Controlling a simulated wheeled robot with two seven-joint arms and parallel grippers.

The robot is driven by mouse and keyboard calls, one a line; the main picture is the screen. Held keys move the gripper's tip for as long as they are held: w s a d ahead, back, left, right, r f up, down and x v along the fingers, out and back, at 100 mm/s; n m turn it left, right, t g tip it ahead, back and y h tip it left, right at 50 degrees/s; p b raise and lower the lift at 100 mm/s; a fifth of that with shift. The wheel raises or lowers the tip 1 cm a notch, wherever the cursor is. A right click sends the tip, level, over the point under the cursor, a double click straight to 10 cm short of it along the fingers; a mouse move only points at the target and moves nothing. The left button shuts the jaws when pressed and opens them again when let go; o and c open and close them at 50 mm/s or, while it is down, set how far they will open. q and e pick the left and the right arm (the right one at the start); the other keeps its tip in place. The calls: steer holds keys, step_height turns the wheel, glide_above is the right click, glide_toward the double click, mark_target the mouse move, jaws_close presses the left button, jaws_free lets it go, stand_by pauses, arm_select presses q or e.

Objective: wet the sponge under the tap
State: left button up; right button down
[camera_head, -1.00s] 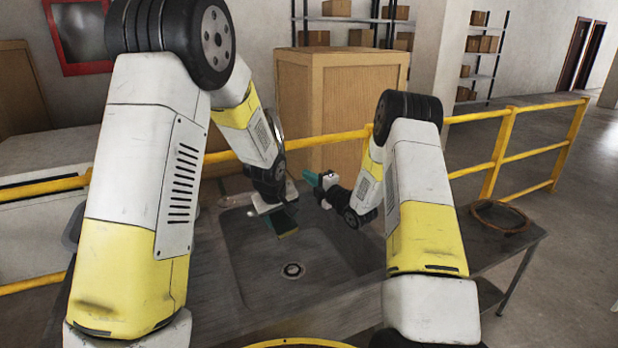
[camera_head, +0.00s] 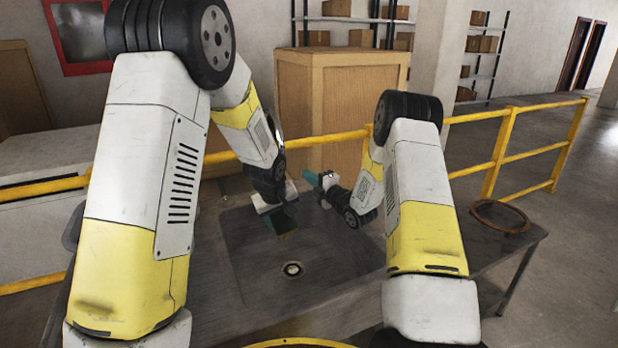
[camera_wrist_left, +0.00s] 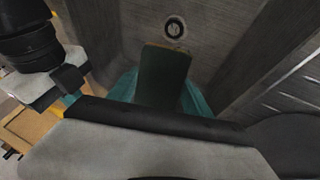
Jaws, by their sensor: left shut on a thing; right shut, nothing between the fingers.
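My left gripper (camera_head: 281,216) is shut on the sponge (camera_head: 287,235) and holds it over the back part of the sink (camera_head: 330,258). In the left wrist view the sponge (camera_wrist_left: 165,75) is a dark green block with a tan edge, between the teal fingers, pointing towards the drain (camera_wrist_left: 175,27). My right gripper (camera_head: 312,178) is shut and empty at the sink's back edge, close to the right of the left one. I cannot make out the tap; the left arm covers part of the sink's back. I cannot see any water running.
The drain (camera_head: 293,269) is in the bare sink floor. A yellow rail (camera_head: 330,138) runs behind the counter, with a large wooden crate (camera_head: 335,95) beyond it. A brown ring (camera_head: 499,216) lies on the counter at the right.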

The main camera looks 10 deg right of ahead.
arm_select(q)
steer(key=s+a+r, duration=0.1)
steer(key=s+r, duration=0.3)
steer(key=s, duration=0.1)
stand_by(0.7)
steer(key=shift+a, duration=0.1)
